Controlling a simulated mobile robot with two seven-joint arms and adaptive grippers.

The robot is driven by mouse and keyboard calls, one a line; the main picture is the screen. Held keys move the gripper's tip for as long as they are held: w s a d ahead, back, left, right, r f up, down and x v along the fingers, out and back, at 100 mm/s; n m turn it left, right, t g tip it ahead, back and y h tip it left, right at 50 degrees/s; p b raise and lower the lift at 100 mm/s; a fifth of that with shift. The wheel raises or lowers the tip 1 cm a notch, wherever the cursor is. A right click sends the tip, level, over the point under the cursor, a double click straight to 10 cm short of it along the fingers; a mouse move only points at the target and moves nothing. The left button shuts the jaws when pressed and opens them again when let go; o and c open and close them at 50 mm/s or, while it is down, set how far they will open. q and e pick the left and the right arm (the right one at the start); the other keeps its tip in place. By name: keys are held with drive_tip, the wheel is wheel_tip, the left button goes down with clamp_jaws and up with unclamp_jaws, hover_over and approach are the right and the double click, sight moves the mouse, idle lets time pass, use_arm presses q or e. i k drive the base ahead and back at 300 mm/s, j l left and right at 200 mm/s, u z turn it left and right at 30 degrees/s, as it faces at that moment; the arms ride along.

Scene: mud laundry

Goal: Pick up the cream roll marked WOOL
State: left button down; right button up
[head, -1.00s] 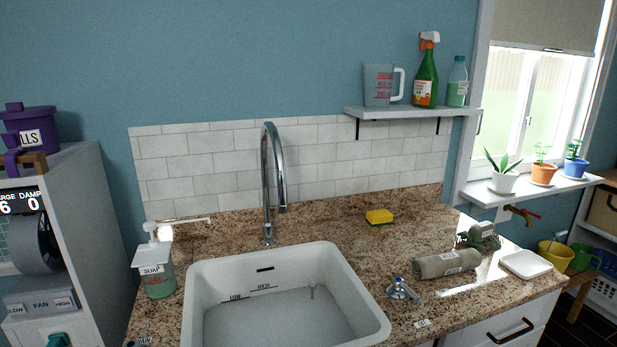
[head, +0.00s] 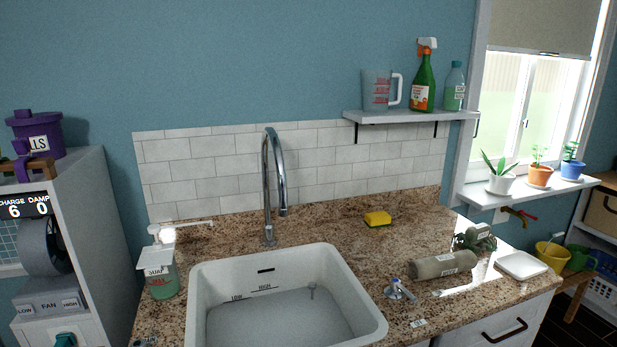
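A greyish-cream roll (head: 428,268) with a white label lies on its side on the granite counter, right of the sink. Its label is too small to read for certain. A dark green bundle (head: 476,238) with a pale label sits just behind its right end. Neither of my grippers shows in the head view.
The white sink (head: 372,330), tall faucet (head: 270,190), yellow sponge (head: 377,219) and soap bottle (head: 161,275) are further left. A shelf (head: 410,116) with a jug and bottles hangs above.

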sight(427, 268)
drive_tip(key=l+z, duration=0.4)
drive_tip(key=l, duration=1.15)
